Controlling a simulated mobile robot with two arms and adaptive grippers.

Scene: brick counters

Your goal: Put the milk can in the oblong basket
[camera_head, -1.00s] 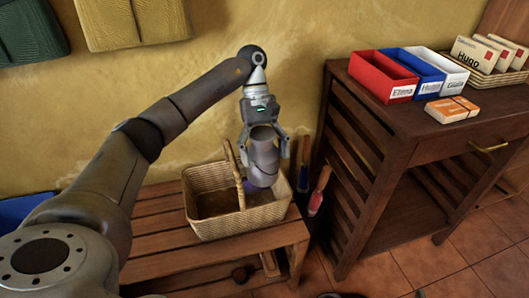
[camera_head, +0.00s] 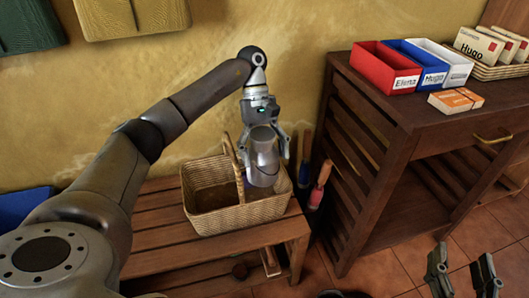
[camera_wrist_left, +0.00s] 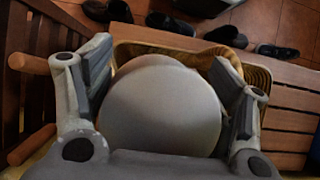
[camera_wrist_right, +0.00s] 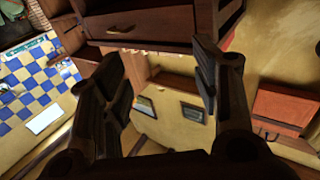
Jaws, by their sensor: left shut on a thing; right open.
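The grey metal milk can (camera_head: 264,160) is upright in my left gripper (camera_head: 264,140), over the right part of the oblong basket (camera_head: 240,217). The wicker basket stands on a slatted wooden bench and has an arched handle (camera_head: 237,165) just left of the can. I cannot tell whether the can's base touches the basket. In the left wrist view the can (camera_wrist_left: 160,108) fills the space between the fingers, with the basket rim (camera_wrist_left: 205,47) behind it. My right gripper (camera_head: 462,275) is open and empty at the lower right, and shows open in its wrist view (camera_wrist_right: 160,85).
A dark wooden cabinet (camera_head: 365,150) stands right of the bench, with red (camera_head: 384,68), blue (camera_head: 420,60) and white boxes on top. Two handled tools (camera_head: 318,185) stand between bench and cabinet. The bench's left part (camera_head: 155,215) is clear.

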